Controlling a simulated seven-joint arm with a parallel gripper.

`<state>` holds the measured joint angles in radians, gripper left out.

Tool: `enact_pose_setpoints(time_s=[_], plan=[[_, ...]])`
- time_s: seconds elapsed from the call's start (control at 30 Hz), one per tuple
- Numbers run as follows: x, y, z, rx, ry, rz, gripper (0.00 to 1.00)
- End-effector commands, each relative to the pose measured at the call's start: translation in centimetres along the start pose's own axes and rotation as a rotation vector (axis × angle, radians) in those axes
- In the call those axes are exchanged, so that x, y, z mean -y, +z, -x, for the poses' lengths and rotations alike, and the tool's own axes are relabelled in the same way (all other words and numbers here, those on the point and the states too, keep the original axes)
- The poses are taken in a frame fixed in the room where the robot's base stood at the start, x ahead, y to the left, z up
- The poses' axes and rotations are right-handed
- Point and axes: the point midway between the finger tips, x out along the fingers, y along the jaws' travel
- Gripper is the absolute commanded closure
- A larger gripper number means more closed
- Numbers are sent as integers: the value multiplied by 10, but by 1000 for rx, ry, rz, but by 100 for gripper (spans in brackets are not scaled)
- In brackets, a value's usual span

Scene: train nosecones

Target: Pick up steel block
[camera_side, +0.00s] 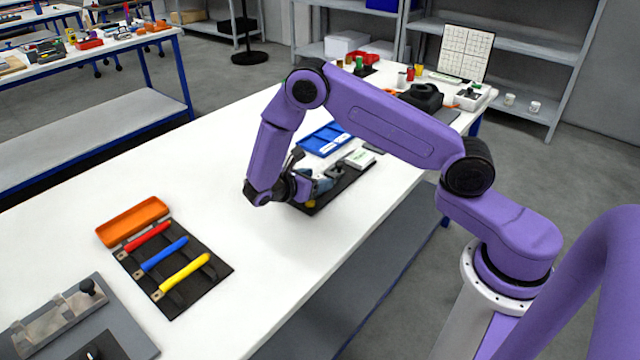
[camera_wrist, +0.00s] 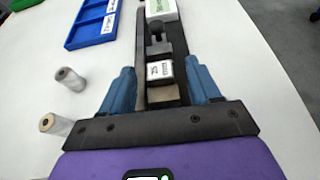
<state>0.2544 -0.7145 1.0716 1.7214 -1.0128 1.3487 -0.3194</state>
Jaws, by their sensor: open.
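A small block with a white printed label, which looks like the steel block (camera_wrist: 160,72), lies on a dark mat (camera_wrist: 180,42) in the wrist view. My gripper (camera_wrist: 160,82) is open, with one blue finger on each side of the block and a gap visible on both sides. The gripper (camera_side: 304,188) is low over the near end of the dark mat (camera_side: 345,183) in the side view, where the block cannot be made out clearly. The label's print is too small to read.
A dark grey piece (camera_wrist: 157,42) and a white-and-green box (camera_wrist: 160,10) are on the mat beyond the block. A blue tray (camera_side: 325,138) lies behind. Coloured-handled tools (camera_side: 165,254) lie at the left; the table between is clear.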

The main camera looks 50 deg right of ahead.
Motion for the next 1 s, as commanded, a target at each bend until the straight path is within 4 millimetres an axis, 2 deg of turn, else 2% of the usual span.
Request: enact_pose_setpoints(time_s=[0.17,0.37,0.73,0.87,1.0], plan=[[0,0,0,0,1,0,38],[0,0,0,0,0,0,100],[0,5,3,1,2,-1,100],[-1,19,9,1,3,-4,100],[-1,42,18,-1,3,-5,100]])
